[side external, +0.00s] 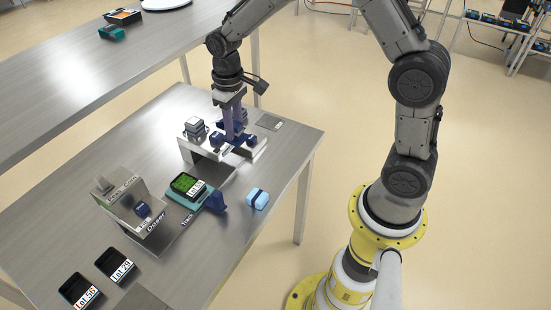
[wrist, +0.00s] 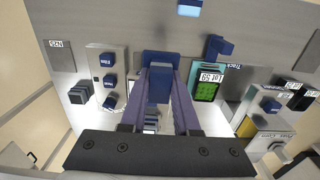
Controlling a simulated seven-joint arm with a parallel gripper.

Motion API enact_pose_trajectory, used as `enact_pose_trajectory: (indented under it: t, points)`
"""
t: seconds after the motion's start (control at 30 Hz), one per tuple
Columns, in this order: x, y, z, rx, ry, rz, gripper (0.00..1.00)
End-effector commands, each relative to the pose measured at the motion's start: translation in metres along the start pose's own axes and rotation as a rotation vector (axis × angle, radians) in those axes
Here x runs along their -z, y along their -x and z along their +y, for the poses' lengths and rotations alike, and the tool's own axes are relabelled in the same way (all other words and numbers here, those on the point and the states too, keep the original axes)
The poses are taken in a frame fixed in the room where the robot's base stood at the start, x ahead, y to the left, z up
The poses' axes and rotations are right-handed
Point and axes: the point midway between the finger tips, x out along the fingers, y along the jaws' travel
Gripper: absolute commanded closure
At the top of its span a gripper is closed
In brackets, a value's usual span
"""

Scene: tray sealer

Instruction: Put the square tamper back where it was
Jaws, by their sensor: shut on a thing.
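My gripper (side external: 233,128) has long purple fingers and points down over a raised metal stand (side external: 188,148) on the steel table. In the wrist view my gripper (wrist: 160,92) is shut on a dark blue block-shaped handle (wrist: 160,62), which I take to be the square tamper's. The fingers hide much of it. I cannot tell whether its underside touches the stand. Other dark blue blocks (wrist: 107,60) sit on the stand beside the fingers, some with white labels. A silver block stack (side external: 195,127) stands at the stand's left end.
A teal holder carries a black tray with green contents (side external: 187,184), labelled Lot 59 in the wrist view (wrist: 207,91). Near it are a metal dosing housing (side external: 128,203), a dark blue handle (side external: 215,202) and a light blue block (side external: 257,199). Black lot trays (side external: 80,291) lie at the front left.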

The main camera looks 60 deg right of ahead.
Motion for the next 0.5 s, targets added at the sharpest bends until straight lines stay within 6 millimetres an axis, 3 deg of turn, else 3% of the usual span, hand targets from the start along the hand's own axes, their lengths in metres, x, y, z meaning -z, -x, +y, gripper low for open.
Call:
enact_pose_trajectory:
  t: [0.03, 0.2, 0.4, 0.5]
  points:
    - [-0.019, 0.001, 0.015, 0.000, -0.008, 0.000, 1.00]
    - [-0.081, -0.002, 0.049, 0.000, -0.007, 0.001, 1.00]
    - [-0.147, -0.009, 0.068, 0.000, -0.004, 0.001, 1.00]
    - [-0.169, -0.012, 0.070, 0.000, -0.003, 0.001, 1.00]
